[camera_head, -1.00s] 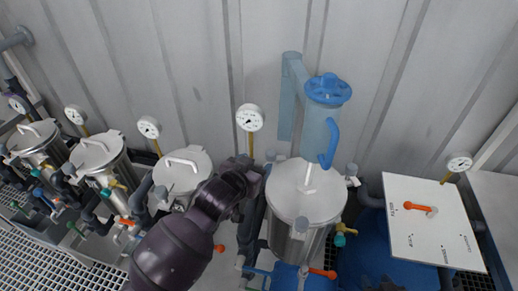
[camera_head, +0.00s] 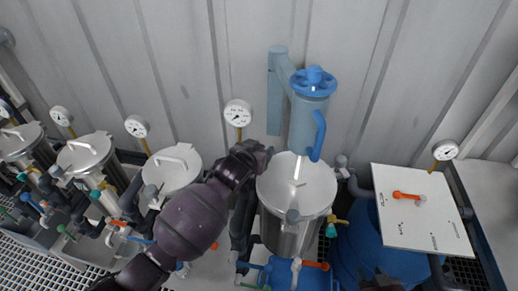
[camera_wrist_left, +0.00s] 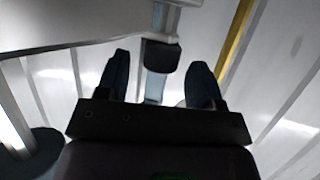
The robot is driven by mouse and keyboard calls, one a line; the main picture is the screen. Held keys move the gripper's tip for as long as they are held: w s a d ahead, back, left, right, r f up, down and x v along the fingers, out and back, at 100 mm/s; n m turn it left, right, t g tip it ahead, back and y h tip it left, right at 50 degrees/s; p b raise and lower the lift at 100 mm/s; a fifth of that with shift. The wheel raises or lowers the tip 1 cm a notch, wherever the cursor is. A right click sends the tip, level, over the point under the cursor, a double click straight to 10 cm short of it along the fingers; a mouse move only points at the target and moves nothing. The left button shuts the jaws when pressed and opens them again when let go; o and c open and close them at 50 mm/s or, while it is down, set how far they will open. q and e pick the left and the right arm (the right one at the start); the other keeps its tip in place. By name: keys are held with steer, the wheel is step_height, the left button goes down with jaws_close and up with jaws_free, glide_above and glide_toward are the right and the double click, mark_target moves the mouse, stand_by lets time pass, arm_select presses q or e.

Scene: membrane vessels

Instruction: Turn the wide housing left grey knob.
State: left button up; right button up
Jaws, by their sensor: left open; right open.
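The wide housing is the large steel vessel (camera_head: 297,187) with a round lid in the middle of the head view. My left gripper (camera_head: 262,152) is at the upper left edge of its lid and hides the left grey knob there. In the left wrist view a dark grey knob (camera_wrist_left: 162,56) shows between the two fingers of my open left gripper (camera_wrist_left: 160,68). I cannot tell whether the fingers touch it. My right gripper (camera_head: 382,283) shows only as a dark shape at the bottom edge, away from the housing.
A pressure gauge (camera_head: 238,113) rises behind my left gripper. A blue-topped cylinder (camera_head: 309,110) stands behind the housing. Smaller steel vessels (camera_head: 172,168) are at left, a white panel (camera_head: 420,225) at right.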

arm_select(q)
steer(key=shift+w+d+f, duration=0.1)
steer(key=shift+w+f, duration=0.05)
steer(key=shift+w, duration=0.2)
steer(key=c, duration=0.9)
